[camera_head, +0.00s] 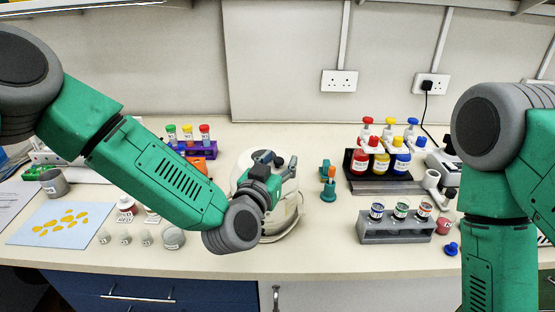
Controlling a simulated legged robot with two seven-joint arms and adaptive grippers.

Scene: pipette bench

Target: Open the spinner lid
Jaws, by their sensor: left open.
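The spinner (275,229) is a rounded white device on the middle of the bench. My left arm comes in from the left and partly covers it. My left gripper (276,162) is over the spinner's top, its fingers apart. A pale part of the top shows beside the fingers; whether they touch the lid, and whether the lid is raised, I cannot tell. My right arm stands at the right edge, and its gripper is out of the picture.
A purple rack (198,150) with capped tubes stands behind my left forearm. A grey rack (396,230) with three jars and a black stand of coloured bottles (380,163) are on the right. Small orange and teal items (328,185) stand just right of the spinner. The front bench strip is clear.

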